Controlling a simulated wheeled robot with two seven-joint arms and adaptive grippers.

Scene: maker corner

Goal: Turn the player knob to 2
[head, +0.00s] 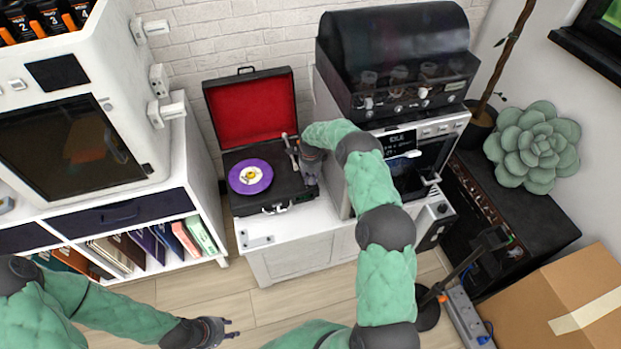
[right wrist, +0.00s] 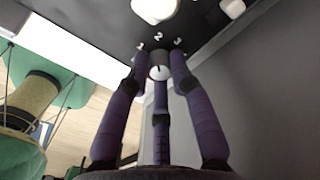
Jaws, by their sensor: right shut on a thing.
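The player (head: 270,195) is an open suitcase turntable with a red-lined lid and a purple record, on a white cabinet. Its knob (right wrist: 160,72) shows in the right wrist view, a small round knob with a pale face, below the printed numbers 1, 2 and 3. The dark mark on its face points roughly up towards the 2; its exact angle is hard to tell. My right gripper (right wrist: 158,78) is shut on the knob, its dark purple fingers around it. In the head view the right gripper (head: 310,172) is at the player's right side. My left gripper (head: 228,328) is empty above the floor, its fingers apart.
An oven unit (head: 420,160) with a dark-lidded machine (head: 395,65) stands close right of the player, beside my right arm. A white shelf unit (head: 190,150) is on the left. A cardboard box (head: 565,310) is at lower right.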

